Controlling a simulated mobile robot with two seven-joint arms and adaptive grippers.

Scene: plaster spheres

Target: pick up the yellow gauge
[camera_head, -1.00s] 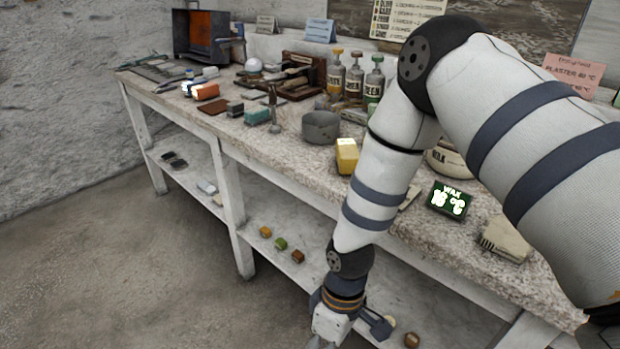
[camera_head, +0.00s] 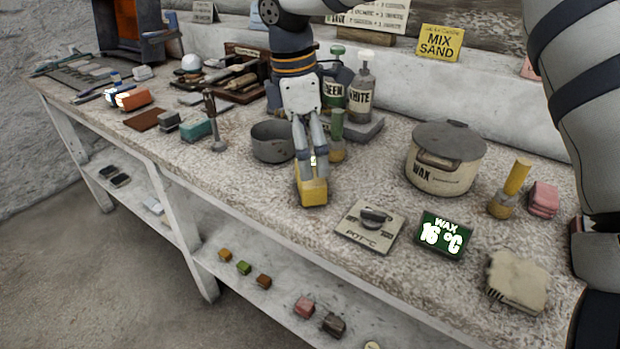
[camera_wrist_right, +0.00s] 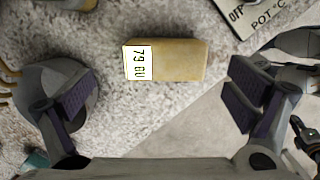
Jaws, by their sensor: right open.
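The yellow gauge (camera_head: 312,190) is a small yellow block near the front edge of the bench. In the right wrist view the gauge (camera_wrist_right: 178,60) lies between and beyond the spread fingers, with a pale display panel on its left end. My right gripper (camera_head: 310,172) is over the gauge, fingers pointing down, and hides part of its top in the head view. In the wrist view the right gripper (camera_wrist_right: 155,100) is open and nothing is between its pads. My left gripper is not in view.
A pot dial plate (camera_head: 370,226), green wax display (camera_head: 443,235) and wax pot (camera_head: 446,158) are to the right. A lower shelf (camera_head: 245,290) holds small blocks.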

